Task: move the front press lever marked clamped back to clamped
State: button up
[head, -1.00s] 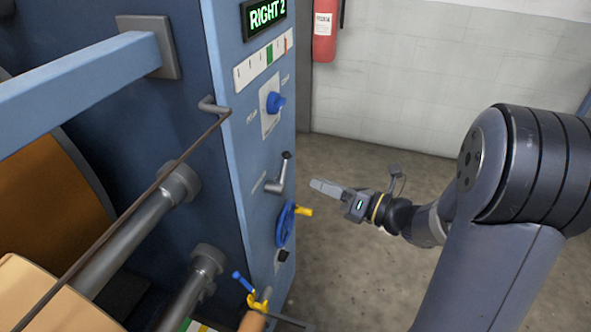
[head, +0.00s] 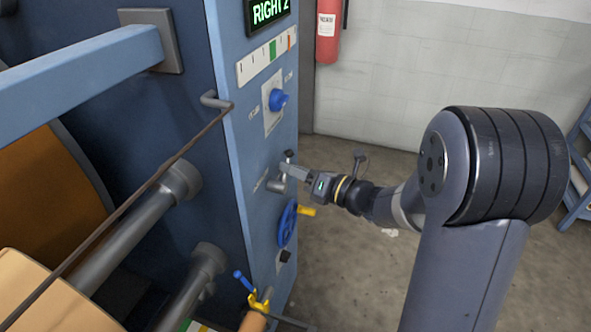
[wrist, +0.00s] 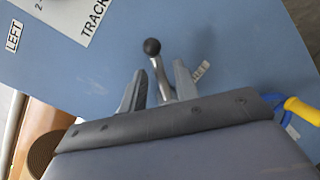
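The press lever (head: 276,185) is a grey metal crank with a black ball knob (wrist: 152,46), on the blue side panel of the press. In the head view my gripper (head: 285,168) is at the lever and partly covers it. In the wrist view my gripper (wrist: 160,84) has its two fingers apart, one on each side of the lever's shaft, with the knob beyond the tips. I cannot tell whether either finger touches the shaft.
A blue selector knob (head: 278,100) is above the lever. A blue handwheel (head: 287,223) with a yellow handle (head: 307,211) is just below it. A blue-handled yellow part (head: 256,299) is lower down. Open floor (head: 350,270) lies right of the press.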

grip_shut()
jog(key=shift+s+b, duration=0.1)
jog(key=shift+b, duration=0.3)
jog(key=n+b, duration=0.2)
jog(key=s+n+y+b, duration=0.1)
jog(key=shift+a+n+b, duration=0.2)
jog(key=shift+n+b, duration=0.2)
jog(key=n+b, duration=0.1)
jog(key=s+n+b, duration=0.1)
jog(key=n+b, duration=0.1)
jog(key=shift+s+a+r+n+y+b, duration=0.25)
jog(key=shift+n+y+b, duration=0.1)
jog(key=shift+n+y, duration=0.05)
jog(key=shift+o, duration=0.5)
grip_release()
jog(key=shift+r, duration=0.1)
jog(key=shift+s, duration=0.1)
